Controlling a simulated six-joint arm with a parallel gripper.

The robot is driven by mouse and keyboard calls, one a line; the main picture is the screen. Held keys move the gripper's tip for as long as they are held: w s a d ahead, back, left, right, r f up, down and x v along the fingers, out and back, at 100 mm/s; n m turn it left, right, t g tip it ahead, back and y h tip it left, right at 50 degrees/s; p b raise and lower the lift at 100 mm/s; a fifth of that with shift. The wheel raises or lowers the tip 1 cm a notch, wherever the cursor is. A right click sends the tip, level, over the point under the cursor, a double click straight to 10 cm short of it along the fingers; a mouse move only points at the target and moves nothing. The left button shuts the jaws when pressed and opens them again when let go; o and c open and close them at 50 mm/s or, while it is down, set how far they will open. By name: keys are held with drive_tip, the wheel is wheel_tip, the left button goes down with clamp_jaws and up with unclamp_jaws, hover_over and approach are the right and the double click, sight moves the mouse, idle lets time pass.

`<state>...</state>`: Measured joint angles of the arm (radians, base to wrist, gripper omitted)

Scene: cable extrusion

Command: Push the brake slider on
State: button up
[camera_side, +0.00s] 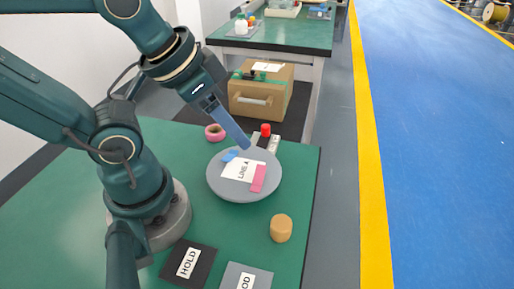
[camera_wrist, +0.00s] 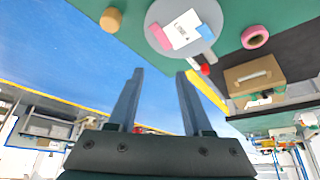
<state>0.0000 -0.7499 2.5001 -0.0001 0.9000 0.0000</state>
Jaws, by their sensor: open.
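A red knob (camera_side: 266,129) stands on a small grey fixture (camera_side: 275,143) just behind the round grey disc (camera_side: 226,188); it looks like the brake slider. The disc hides part of the fixture, and its setting cannot be told. In the wrist view the red knob (camera_wrist: 205,70) shows beside the disc (camera_wrist: 152,22), right of my fingertips. My gripper (camera_side: 247,146) points down and right over the disc's far edge, left of the knob. In the wrist view its two fingers (camera_wrist: 160,74) are apart with nothing between them.
The disc carries a LINE A card (camera_side: 238,171), a pink tag (camera_side: 258,178) and a blue tag (camera_side: 230,156). A pink tape ring (camera_side: 215,132), tan cylinder (camera_side: 281,228), black HOLD pad (camera_side: 189,263) and grey pad (camera_side: 246,279) surround it. A cardboard box (camera_side: 260,92) stands behind.

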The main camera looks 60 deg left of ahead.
drive_tip(key=shift+o, duration=0.6)
drive_tip(key=w+a+r+n, duration=0.2)
drive_tip(key=w+r, duration=0.2)
drive_tip(key=w, duration=0.1)
drive_tip(key=n+g, duration=0.5)
drive_tip(key=g, duration=0.1)
hover_over(266, 126)
wheel_tip(266, 126, down, 11)
drive_tip(key=shift+f, duration=2.65)
